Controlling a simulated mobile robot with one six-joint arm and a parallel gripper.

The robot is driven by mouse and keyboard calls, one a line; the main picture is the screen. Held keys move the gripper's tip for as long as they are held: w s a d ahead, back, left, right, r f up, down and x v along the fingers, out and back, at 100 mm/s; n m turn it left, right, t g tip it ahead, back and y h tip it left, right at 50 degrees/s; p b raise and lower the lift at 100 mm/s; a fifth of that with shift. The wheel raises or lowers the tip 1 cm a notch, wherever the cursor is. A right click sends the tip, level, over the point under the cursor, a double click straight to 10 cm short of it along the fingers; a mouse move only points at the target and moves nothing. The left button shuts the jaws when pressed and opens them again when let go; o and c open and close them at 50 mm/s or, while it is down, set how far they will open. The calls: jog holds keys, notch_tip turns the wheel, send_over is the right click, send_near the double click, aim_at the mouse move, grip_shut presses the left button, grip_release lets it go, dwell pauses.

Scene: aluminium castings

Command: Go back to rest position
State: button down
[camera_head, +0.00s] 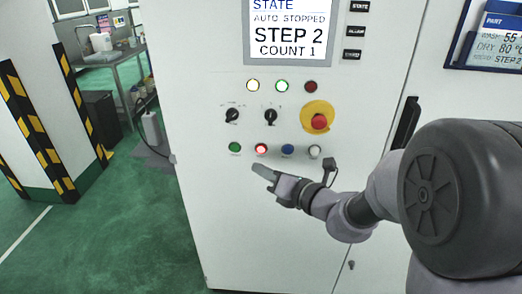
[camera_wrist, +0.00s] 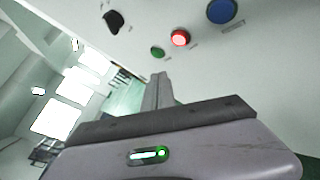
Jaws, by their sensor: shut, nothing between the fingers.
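My gripper (camera_head: 262,172) is shut and empty, just in front of the white control cabinet (camera_head: 225,225), below its row of push buttons. Its shut fingers also show in the wrist view (camera_wrist: 158,90). The green button (camera_head: 235,147) is just up and left of the fingertips. The lit red button (camera_head: 261,149) is just above them. Both also show in the wrist view, the green button (camera_wrist: 158,52) and the red button (camera_wrist: 180,38). I cannot tell whether the fingertips touch the panel. My arm reaches in from the right.
The cabinet screen (camera_head: 289,30) reads "AUTO STOPPED, STEP 2, COUNT 1". A red emergency stop (camera_head: 319,121) on yellow sits above the buttons. A black door handle (camera_head: 405,122) is near my arm. A striped pillar (camera_head: 45,110) stands left; green floor (camera_head: 120,220) between is clear.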

dwell(0.3)
jog(key=s+a+r+n+g, duration=0.2)
jog(key=s+n+g, duration=0.2)
jog(key=s+n, duration=0.45)
jog(key=s+a+r+n+g, duration=0.1)
jog(key=s+n+g, duration=0.2)
jog(key=s+n, duration=0.55)
jog(key=s+d+f+n+h, duration=0.2)
jog(key=s+d+n+h, duration=0.7)
jog(key=s+d+n, duration=0.3)
jog(key=shift+d+f+n+t, duration=0.4)
jog(key=shift+d+n, duration=0.3)
jog(key=shift+d, duration=0.55)
